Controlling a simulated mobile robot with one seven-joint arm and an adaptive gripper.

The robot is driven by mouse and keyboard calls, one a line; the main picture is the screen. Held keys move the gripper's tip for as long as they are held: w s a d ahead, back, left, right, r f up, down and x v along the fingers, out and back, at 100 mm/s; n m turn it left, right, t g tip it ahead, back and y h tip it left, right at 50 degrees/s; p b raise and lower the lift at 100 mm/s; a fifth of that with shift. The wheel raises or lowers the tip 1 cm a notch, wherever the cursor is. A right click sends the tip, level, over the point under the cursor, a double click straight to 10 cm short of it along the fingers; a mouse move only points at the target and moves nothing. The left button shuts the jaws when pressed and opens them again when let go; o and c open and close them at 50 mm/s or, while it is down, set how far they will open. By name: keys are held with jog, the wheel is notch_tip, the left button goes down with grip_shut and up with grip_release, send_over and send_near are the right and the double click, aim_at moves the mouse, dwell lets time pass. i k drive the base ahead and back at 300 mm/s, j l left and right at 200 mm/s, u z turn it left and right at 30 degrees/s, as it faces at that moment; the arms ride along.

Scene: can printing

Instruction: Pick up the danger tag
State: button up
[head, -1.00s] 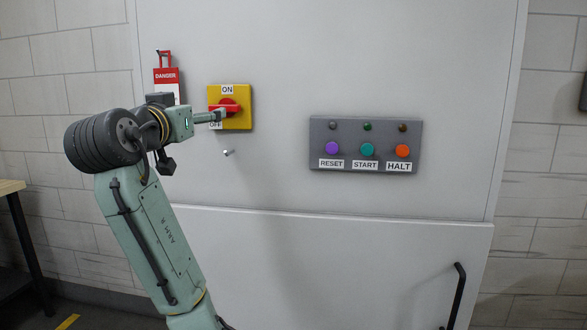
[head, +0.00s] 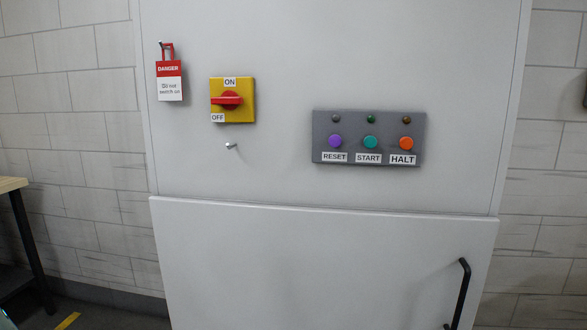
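The danger tag (head: 170,86) is a white card with a red "DANGER" band and a red loop at its top. It hangs upright from a small peg (head: 161,44) at the upper left of the white cabinet. It is in full view, with nothing in front of it. My gripper is not in view.
A yellow switch (head: 244,108) with a red handle lying level, pointing left, sits right of the tag. A bare metal peg (head: 231,146) sticks out below it. A grey button panel (head: 318,136) and a black door handle (head: 463,290) are further right. A table (head: 14,185) stands at left.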

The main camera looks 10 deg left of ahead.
aim_at(169, 75)
jog(key=j+u, duration=0.1)
jog(key=u, duration=0.4)
jog(key=i+u, duration=0.1)
jog(key=u, duration=0.9)
jog(key=i+j+u, duration=0.1)
jog(key=i, duration=0.55)
